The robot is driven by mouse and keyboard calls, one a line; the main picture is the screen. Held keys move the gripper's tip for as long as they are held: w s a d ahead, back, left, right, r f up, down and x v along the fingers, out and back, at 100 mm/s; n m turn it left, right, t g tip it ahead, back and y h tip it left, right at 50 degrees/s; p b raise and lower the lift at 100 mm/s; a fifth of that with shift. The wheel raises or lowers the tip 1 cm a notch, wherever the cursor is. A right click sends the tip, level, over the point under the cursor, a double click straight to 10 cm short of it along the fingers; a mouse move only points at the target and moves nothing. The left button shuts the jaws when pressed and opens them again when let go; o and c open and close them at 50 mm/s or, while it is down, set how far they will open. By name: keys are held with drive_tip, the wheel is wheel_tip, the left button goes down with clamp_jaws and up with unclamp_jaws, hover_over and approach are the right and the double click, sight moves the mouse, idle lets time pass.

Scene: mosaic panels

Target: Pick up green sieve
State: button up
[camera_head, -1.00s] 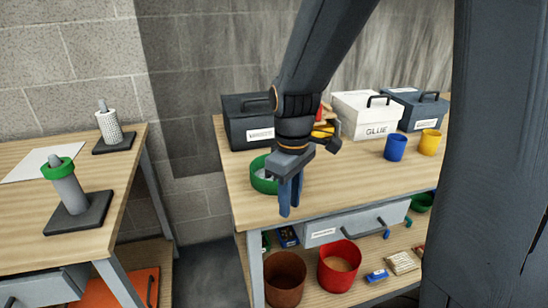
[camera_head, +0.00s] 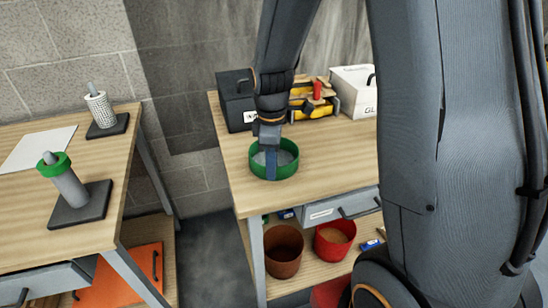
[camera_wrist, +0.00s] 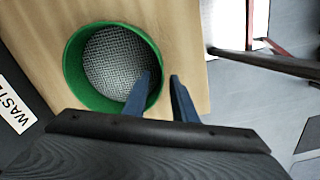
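The green sieve (camera_head: 288,168) is a round green ring with grey mesh inside. It sits upright on the wooden workbench (camera_head: 330,150), near its left end. My gripper (camera_head: 271,165) points down at the sieve in the head view. In the wrist view the sieve (camera_wrist: 72,62) shows its mesh, and my gripper (camera_wrist: 162,82) has its two blue fingers apart. One finger overlaps the sieve's inside and the other lies outside its rim, so the rim runs between them. I cannot tell whether either finger touches the rim.
A dark box (camera_head: 232,100) and a yellow tool (camera_head: 316,106) stand behind the sieve, beside a white box (camera_head: 352,92). A second bench (camera_head: 30,225) on the left holds two posts, one with a green ring (camera_head: 53,167). Pots (camera_head: 284,252) stand on the lower shelf.

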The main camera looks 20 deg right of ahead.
drive_tip(key=shift+f, duration=0.7)
drive_tip(key=shift+c, duration=0.3)
clamp_jaws()
drive_tip(key=shift+r, duration=0.1)
